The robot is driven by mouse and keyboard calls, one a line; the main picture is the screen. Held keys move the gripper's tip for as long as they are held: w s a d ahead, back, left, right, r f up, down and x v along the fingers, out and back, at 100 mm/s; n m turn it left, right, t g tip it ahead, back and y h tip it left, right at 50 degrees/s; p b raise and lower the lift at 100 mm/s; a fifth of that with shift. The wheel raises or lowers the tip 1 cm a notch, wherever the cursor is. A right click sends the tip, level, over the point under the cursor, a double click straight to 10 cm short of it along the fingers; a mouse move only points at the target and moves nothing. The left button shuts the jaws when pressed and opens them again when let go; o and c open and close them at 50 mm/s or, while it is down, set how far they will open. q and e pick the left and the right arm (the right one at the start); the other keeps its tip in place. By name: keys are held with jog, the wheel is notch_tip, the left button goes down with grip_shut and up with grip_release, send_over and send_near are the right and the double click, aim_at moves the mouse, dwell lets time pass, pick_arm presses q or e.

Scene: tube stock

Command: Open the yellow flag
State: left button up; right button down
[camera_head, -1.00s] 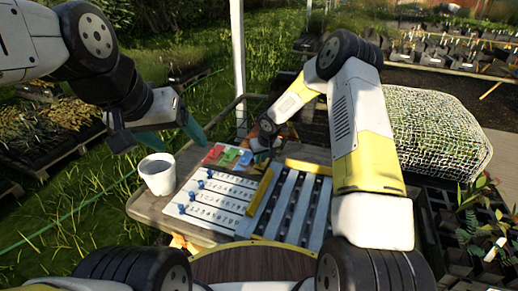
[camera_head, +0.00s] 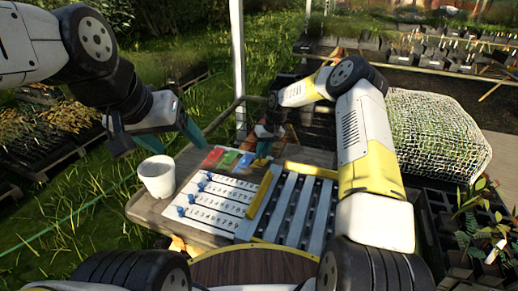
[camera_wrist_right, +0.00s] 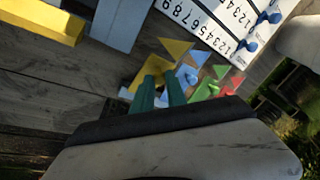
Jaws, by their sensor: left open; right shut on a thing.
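The row of coloured flags lies at the far end of the number board (camera_head: 216,203): red flag (camera_head: 212,157), green flag (camera_head: 229,160), blue flag (camera_head: 245,161) and yellow flag (camera_head: 261,162). In the right wrist view, yellow pieces show around the fingertips, including a yellow triangle (camera_wrist_right: 178,48) beyond them. My right gripper (camera_head: 265,146) is at the yellow flag; its green fingers (camera_wrist_right: 159,80) are shut on it and hide part of it. My left gripper (camera_head: 159,141) is open and empty above the white cup.
The white cup (camera_head: 157,178) stands at the table's left edge. Blue sliders (camera_head: 181,211) sit on the number rows. A yellow bar (camera_head: 260,200) and a grey slatted rack (camera_head: 300,208) are right of the board. A netted mound (camera_head: 437,137) lies further right.

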jog(key=shift+w+d+r+g+y, duration=0.2)
jog(key=shift+w+r+g+y, duration=0.15)
jog(key=shift+w+g, duration=0.25)
jog(key=shift+w+d+r+g+y, duration=0.15)
jog(key=shift+w+r+g+y, duration=0.1)
jog(key=shift+w+r+g, duration=0.35)
jog(key=shift+d+f+g, duration=0.1)
jog(key=shift+g, duration=0.2)
jog(key=shift+s, duration=0.1)
jog(key=c, duration=1.3)
grip_release()
jog(key=shift+c, duration=0.2)
jog(key=v, duration=0.7)
jog(key=shift+d+r, duration=0.2)
jog(key=shift+r, duration=0.15)
jog(key=shift+m, duration=0.3)
